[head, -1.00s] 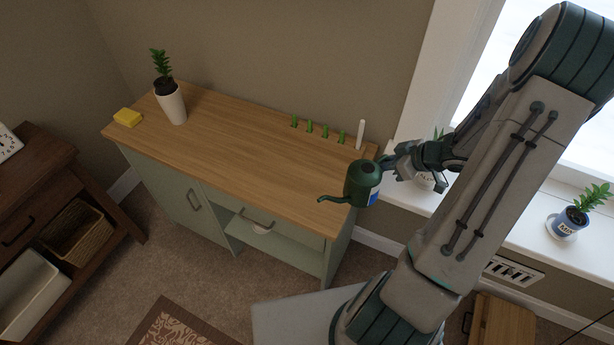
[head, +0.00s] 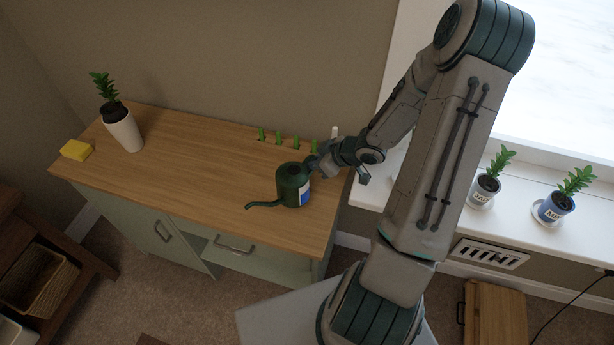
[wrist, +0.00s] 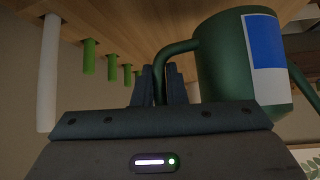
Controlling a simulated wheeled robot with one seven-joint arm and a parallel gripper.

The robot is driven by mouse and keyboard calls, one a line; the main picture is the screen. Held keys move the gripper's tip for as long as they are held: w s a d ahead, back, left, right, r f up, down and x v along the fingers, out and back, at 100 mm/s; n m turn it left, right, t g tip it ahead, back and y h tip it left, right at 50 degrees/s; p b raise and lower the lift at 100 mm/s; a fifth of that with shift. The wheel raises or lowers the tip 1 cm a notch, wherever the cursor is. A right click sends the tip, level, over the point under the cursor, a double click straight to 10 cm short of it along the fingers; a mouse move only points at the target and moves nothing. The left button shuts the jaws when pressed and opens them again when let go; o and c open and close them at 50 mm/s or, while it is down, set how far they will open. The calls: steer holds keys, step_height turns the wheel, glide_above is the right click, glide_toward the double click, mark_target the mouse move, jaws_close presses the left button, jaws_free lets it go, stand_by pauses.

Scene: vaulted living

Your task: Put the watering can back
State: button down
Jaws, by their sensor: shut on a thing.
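The dark green watering can (head: 288,187) has a long spout pointing left and a blue and white label on its side. In the head view it is over the right part of the wooden cabinet top (head: 190,170); whether it touches the wood I cannot tell. My gripper (head: 318,162) is at its right side, shut on the handle. In the wrist view the fingers (wrist: 165,88) close around the handle, and the can's body (wrist: 225,60) is right of them.
Several green pegs (head: 279,138) and a white upright rod (head: 334,132) stand along the cabinet's back edge. A white potted plant (head: 122,130) and a yellow sponge (head: 75,150) are at the left. Potted plants (head: 484,188) stand on the windowsill. The cabinet top's middle is clear.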

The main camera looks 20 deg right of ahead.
steer(key=shift+w+a+f+b, duration=0.1)
steer(key=shift+a+f+b, duration=0.15)
steer(key=shift+f, duration=0.6)
steer(key=shift+w+a+f+b, duration=0.15)
steer(key=shift+a+f, duration=0.15)
steer(key=shift+f, duration=0.5)
steer(key=shift+w+a+f+b, duration=0.1)
steer(key=shift+a+f+b, duration=0.15)
steer(key=shift+f, duration=0.6)
steer(key=shift+f, duration=0.1)
steer(key=c, duration=1.5)
jaws_free()
